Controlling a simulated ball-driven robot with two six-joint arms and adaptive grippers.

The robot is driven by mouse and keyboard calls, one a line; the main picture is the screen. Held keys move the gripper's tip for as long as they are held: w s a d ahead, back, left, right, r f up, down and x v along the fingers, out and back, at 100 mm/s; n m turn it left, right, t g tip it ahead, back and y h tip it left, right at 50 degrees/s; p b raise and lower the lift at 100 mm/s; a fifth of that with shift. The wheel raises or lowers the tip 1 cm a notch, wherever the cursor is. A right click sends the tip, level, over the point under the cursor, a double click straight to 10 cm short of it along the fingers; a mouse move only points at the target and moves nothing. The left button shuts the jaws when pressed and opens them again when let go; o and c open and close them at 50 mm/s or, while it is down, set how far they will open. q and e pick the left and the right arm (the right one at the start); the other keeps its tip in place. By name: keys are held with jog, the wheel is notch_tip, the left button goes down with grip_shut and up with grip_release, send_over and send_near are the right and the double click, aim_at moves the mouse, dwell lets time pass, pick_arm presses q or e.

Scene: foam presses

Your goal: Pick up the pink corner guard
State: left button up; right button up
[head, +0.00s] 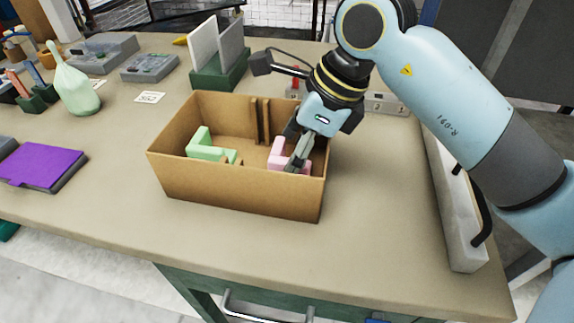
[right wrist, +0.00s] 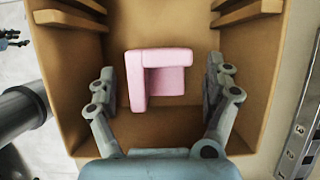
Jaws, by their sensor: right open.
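The pink corner guard (head: 277,155) sits inside the right part of the brown cardboard box (head: 240,192). In the right wrist view the L-shaped pink corner guard (right wrist: 137,84) lies on the box floor between the two fingers. My right gripper (head: 298,163) reaches down into the box and partly covers the guard in the head view. It is open, and in the right wrist view its fingers (right wrist: 160,92) stand on either side of the guard with gaps on both sides. My left gripper is not in view.
A green corner guard (head: 205,150) sits in the left part of the box. The box walls stand close around my right gripper. Behind it is a green holder (head: 220,78) with upright panels. A purple pad (head: 45,165) lies at the left. Bare table surrounds the box's front.

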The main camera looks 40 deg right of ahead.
jog(key=shift+b+x, duration=0.5)
jog(key=shift+x, duration=0.65)
jog(key=shift+s+d+r, duration=0.1)
jog(key=c, duration=1.1)
jog(key=shift+o, duration=0.2)
jog(key=shift+r, duration=0.1)
